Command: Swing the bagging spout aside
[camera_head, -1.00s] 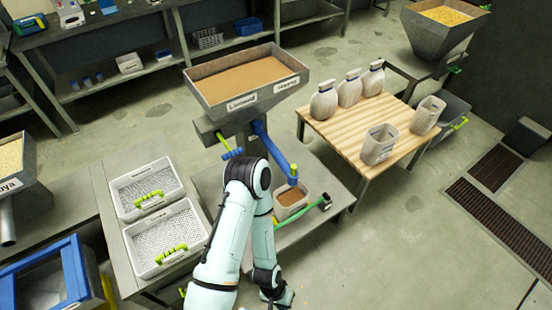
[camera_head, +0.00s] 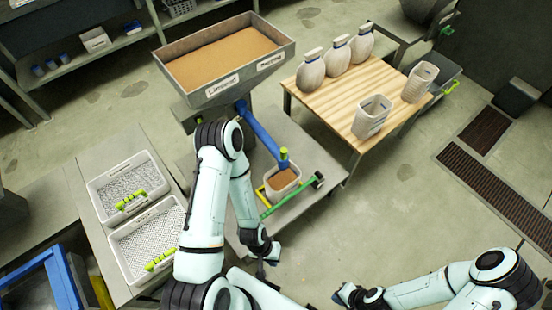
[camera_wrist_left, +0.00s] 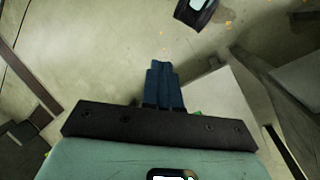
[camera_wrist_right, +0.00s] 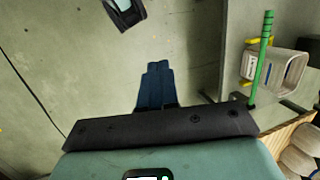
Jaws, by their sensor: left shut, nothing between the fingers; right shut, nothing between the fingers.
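The bagging spout seems to be the blue slanted tube (camera_head: 262,132) that runs from the hopper (camera_head: 240,85) of brown meal down to a container (camera_head: 283,183) partly filled with meal. A green bar (camera_head: 285,199) with a dark end lies along the container's front side; it also shows in the right wrist view (camera_wrist_right: 262,55). My left gripper (camera_head: 262,271) is shut and empty, in front of the low stand and apart from the spout. Its blue fingers show in the left wrist view (camera_wrist_left: 163,82). My right gripper (camera_head: 341,298) is shut and empty, low at the bottom edge. My left arm hides part of the hopper base.
A wooden table (camera_head: 335,102) with white jugs and open containers stands right of the spout. Two white crates (camera_head: 150,238) with green handles lie on a bench at left. A floor grate (camera_head: 500,192) is at right. The floor in front of the wooden table is clear.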

